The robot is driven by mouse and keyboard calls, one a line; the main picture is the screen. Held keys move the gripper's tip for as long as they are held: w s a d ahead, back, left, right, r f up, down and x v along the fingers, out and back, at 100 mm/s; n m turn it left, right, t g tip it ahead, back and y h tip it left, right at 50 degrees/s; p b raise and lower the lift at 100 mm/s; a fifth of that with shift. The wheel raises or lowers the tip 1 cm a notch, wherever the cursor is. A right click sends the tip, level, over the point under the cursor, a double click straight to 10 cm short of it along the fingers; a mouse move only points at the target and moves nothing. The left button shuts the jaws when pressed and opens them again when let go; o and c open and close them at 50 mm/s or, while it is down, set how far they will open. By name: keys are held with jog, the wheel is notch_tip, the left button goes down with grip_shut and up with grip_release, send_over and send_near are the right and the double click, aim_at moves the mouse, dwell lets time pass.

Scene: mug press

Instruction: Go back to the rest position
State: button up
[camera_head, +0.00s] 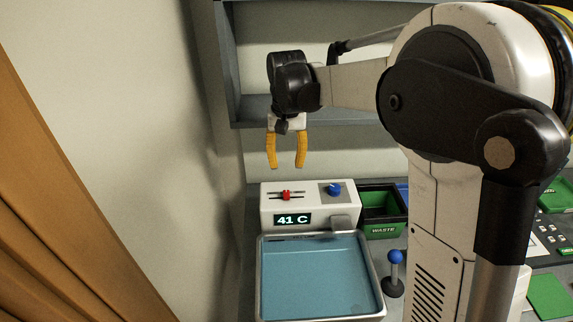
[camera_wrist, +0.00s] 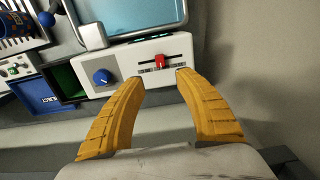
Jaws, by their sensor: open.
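My gripper (camera_head: 287,165) hangs with its yellow fingers pointing down, above and behind the white control box (camera_head: 268,212). The fingers are apart with nothing between them. In the wrist view my gripper (camera_wrist: 162,75) also shows open and empty, with its fingertips in front of the box's red slider (camera_wrist: 160,63). No contact with the box can be made out. The box carries a blue knob (camera_head: 334,189) and a display reading 41 C.
A blue-floored tray (camera_head: 262,290) adjoins the box. A green WASTE bin (camera_head: 384,231) and a blue-topped lever (camera_head: 395,272) stand to the right. A grey shelf (camera_head: 232,80) is behind my gripper. A wall and an orange-brown curtain (camera_head: 60,190) are at left.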

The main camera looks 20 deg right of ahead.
jog(key=shift+s, duration=0.1)
jog(key=s+d+f+t+b, duration=0.1)
jog(key=s+f+t+b, duration=0.1)
jog(key=s, duration=0.5)
jog(key=s+f+n+t+b, duration=0.1)
jog(key=s+f+t+b, duration=0.1)
jog(key=s+f+b, duration=0.2)
jog(key=s+d+f+n+t+b, duration=0.1)
jog(key=s+f+t+b, duration=0.2)
jog(key=s, duration=0.9)
jog(key=b, duration=0.3)
jog(key=shift+s+d, duration=0.2)
jog(key=shift+d, duration=0.15)
dwell(1.3)
